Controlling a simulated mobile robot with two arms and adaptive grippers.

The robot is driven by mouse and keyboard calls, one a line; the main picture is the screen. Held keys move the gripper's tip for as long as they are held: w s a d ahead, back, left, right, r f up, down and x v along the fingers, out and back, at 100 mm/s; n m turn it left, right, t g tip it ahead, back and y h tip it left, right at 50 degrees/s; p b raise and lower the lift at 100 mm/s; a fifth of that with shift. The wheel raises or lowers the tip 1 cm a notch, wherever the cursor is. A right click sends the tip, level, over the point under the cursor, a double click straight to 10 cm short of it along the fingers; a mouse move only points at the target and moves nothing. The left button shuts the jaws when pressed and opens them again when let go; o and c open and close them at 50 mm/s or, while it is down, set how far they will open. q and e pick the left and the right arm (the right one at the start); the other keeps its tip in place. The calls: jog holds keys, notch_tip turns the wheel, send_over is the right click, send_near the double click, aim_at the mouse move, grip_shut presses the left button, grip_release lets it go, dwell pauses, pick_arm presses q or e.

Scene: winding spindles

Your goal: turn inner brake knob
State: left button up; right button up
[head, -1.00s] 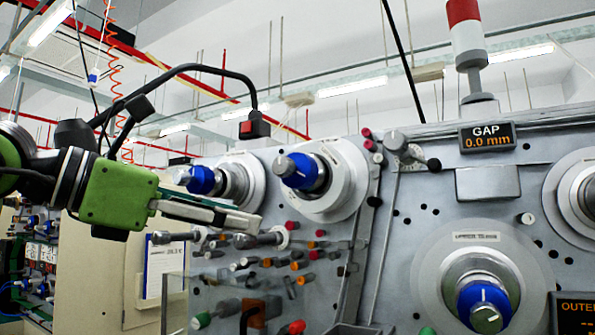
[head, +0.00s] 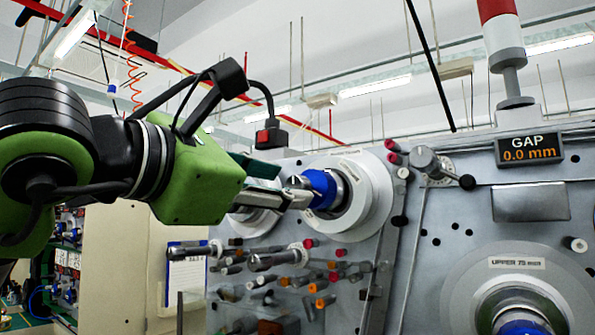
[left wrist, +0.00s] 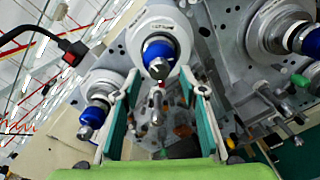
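My left gripper (head: 284,182) is open, its fingers toward the upper blue-and-silver knobs on the grey machine panel. It also shows in the left wrist view (left wrist: 159,96), fingers apart with nothing between them. One blue knob with a silver tip (head: 322,188) stands at the fingertips in the head view. In the left wrist view a blue knob (left wrist: 159,52) lies just beyond the gap, and a second blue knob (left wrist: 93,117) is beside the left finger. I cannot tell which is the inner brake knob. In the head view my gripper hides the left knob, and its round base (head: 255,219) shows below.
Several small rods and pegs (head: 330,268) stick out of the panel below the gripper. A lever with a silver knob (head: 425,160) is to the right, near the GAP display (head: 529,149) reading 0.0 mm. A large spindle (head: 522,300) is at lower right.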

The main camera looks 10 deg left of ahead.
aim_at(293, 186)
pick_arm(q)
jog(key=p+x, duration=0.1)
jog(key=x, duration=0.2)
jog(key=shift+w+r, duration=0.15)
jog(key=shift+w, duration=0.15)
jog(key=shift+w+d, duration=0.25)
jog(key=shift+w, duration=0.1)
pick_arm(e)
notch_tip(293, 186, up, 2)
jog(key=shift+w, duration=0.15)
pick_arm(q)
jog(key=shift+c, duration=0.3)
grip_shut()
